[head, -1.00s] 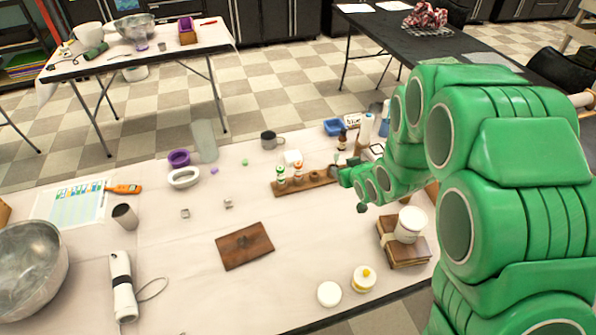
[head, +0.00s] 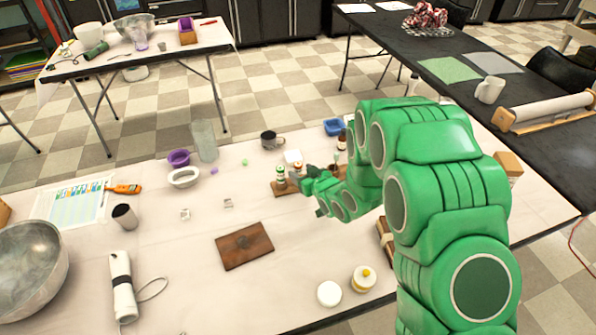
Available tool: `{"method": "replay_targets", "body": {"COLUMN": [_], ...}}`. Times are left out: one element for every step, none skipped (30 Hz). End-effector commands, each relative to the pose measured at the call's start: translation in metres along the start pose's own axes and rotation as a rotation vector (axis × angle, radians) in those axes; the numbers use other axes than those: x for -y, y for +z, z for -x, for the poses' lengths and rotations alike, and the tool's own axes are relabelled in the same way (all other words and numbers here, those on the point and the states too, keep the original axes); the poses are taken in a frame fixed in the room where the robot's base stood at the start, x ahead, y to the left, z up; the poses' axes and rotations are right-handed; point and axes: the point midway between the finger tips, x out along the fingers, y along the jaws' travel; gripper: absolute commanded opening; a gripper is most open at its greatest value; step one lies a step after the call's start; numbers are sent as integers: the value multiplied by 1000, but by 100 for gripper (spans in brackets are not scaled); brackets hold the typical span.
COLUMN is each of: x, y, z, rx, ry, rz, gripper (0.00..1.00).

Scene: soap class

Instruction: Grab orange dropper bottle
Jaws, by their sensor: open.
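The orange dropper bottle (head: 297,168) appears to be the small bottle with an orange band in the wooden rack (head: 275,188) on the light-covered table. Its lower part is hard to make out beside my green arm. A similar bottle with a green band (head: 280,174) stands just left of it in the same rack. My gripper (head: 310,192) is open, at the right part of the rack, close to the orange-banded bottle on its right and near side. The fingers are small and partly hidden by my arm, so I cannot tell whether they touch anything.
A brown dropper bottle (head: 342,140) and a blue tray (head: 333,127) stand behind the rack. A grey mug (head: 270,139) is at the back. A wooden board (head: 244,246) and two round jars lie nearer. The table's middle is mostly clear.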

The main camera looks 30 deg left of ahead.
Motion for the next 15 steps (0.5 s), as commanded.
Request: {"method": "replay_targets", "body": {"x": [0,0,0,0,0,0,0,0,0,0,0,0,0,0,-1], "y": [0,0,0,-1,-1,-2,-2,-3,-3,-3,-2,-1,-1,0,-1], "z": [-2,-3,-4,-6,-9,-12,-16,-19,-24,-28,-31,-36,-39,-42,-46], "rx": [-1,-1,-1,-1,-2,-3,-4,-5,-6,-6,-4,-2,-1,0,0], "ry": [0,0,0,0,0,0,0,0,-1,-1,-1,-1,0,0,0], "rz": [0,0,0,0,1,1,1,2,2,1,1,0,-1,-1,-1], "gripper": [60,60,60,60,60,60,60,60,60,60,60,60,60,60,60]}}
